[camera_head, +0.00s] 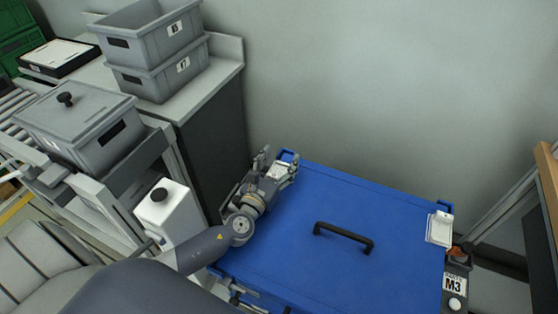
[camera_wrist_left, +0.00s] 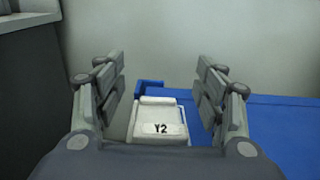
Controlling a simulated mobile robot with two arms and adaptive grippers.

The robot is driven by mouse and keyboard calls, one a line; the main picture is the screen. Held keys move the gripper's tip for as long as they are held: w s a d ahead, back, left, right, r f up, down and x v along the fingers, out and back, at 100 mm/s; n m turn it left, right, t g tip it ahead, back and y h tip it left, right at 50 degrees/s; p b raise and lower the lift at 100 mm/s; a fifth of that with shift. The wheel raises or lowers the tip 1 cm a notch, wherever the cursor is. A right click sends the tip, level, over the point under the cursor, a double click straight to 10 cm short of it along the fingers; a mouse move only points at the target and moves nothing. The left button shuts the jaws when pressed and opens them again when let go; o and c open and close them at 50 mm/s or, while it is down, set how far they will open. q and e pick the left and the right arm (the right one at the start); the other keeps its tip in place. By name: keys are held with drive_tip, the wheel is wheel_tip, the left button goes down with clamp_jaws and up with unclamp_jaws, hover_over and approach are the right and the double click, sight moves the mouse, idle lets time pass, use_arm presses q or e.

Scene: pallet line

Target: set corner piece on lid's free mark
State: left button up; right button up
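The blue lid (camera_head: 290,235) with a black handle (camera_head: 343,237) fills the lower middle of the head view. A white corner piece labelled Y2 (camera_wrist_left: 158,122) is at the lid's far left corner, beside a raised blue corner edge (camera_wrist_left: 150,87). It also shows in the head view (camera_head: 278,172), partly hidden by my gripper. My left gripper (camera_head: 276,162) is over that corner; its fingers (camera_wrist_left: 162,88) are spread, one on each side of the piece, with gaps between. Another white corner piece (camera_head: 439,229) sits at the lid's right corner.
Two stacked grey bins (camera_head: 155,45) stand on a counter at the upper left. A lidded grey bin (camera_head: 80,125) and a white container (camera_head: 165,208) are left of the lid. A label M3 (camera_head: 454,284) is at the lower right. A wall rises behind the lid.

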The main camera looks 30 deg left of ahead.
use_arm(q)
drive_tip(key=shift+r+p, duration=0.4)
drive_tip(key=shift+r, duration=0.05)
drive_tip(key=shift+r+p, duration=0.45)
drive_tip(key=shift+p, duration=0.05)
drive_tip(key=s, duration=0.7)
drive_tip(key=s+b, duration=0.1)
drive_tip(key=s, duration=0.3)
drive_tip(key=shift+s+d+f, duration=0.1)
drive_tip(key=shift+d+f, duration=0.25)
drive_tip(key=shift+s+r, duration=0.1)
drive_tip(key=shift+s, duration=0.3)
